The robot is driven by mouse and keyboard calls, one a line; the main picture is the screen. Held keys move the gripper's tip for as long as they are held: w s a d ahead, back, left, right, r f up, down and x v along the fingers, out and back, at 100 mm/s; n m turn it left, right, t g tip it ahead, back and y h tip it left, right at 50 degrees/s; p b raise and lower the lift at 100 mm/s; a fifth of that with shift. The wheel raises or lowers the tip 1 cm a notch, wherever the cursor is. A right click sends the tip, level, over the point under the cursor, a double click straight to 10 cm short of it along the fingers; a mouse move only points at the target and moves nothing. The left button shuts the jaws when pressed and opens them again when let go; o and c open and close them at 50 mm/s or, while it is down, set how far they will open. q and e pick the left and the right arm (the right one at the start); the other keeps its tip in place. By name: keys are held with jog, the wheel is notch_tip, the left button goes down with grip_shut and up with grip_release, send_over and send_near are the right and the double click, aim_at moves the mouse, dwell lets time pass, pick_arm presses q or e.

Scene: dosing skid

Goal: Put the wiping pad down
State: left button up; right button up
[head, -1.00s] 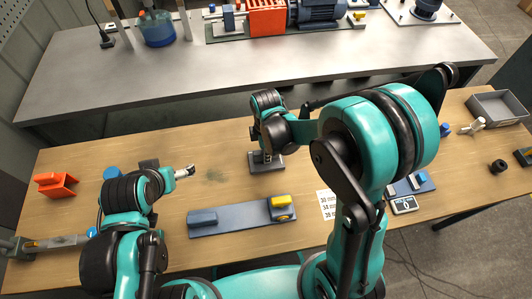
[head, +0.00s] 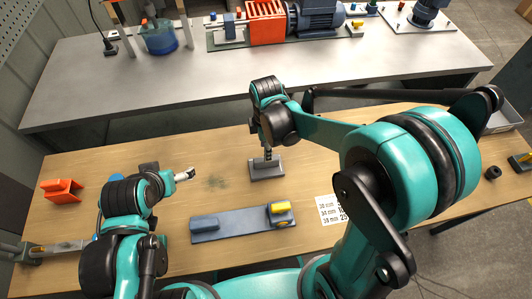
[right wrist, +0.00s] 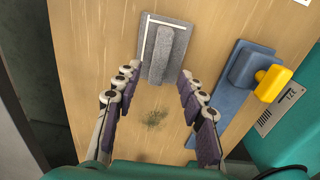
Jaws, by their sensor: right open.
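The wiping pad, a flat grey plate with a raised grey bar handle, lies flat on the wooden table in the head view (head: 267,170). It also shows at the top of the right wrist view (right wrist: 163,50). My right gripper (head: 268,152) points down over the pad. Its purple-lined fingers (right wrist: 158,74) are spread wide, with a clear gap on both sides of the handle, and hold nothing. My left gripper (head: 185,174) hangs over the table left of the pad, apart from it; its fingers are too small to read.
A dark smudge (head: 215,182) marks the table left of the pad. A blue board (head: 238,224) with a yellow-topped block (head: 280,208) lies in front. An orange holder (head: 62,190) stands at far left, and a printed sheet (head: 328,210) lies right. A grey bench (head: 230,85) is behind.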

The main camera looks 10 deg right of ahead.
jog(key=s+d+r+m+t, duration=0.3)
jog(key=s+d+r+m, duration=0.1)
jog(key=m, duration=0.5)
jog(key=s+d+r+m+t, duration=0.4)
jog(key=r+m, duration=0.3)
jog(key=m, duration=0.2)
jog(key=shift+s+d+r+p, duration=0.25)
jog(key=shift+s+d+p, duration=0.15)
jog(key=shift+s, duration=0.5)
notch_tip(320, 180, down, 3)
jog(key=shift+r+b, duration=0.2)
jog(key=shift+b, duration=1.05)
jog(key=shift+o, duration=0.4)
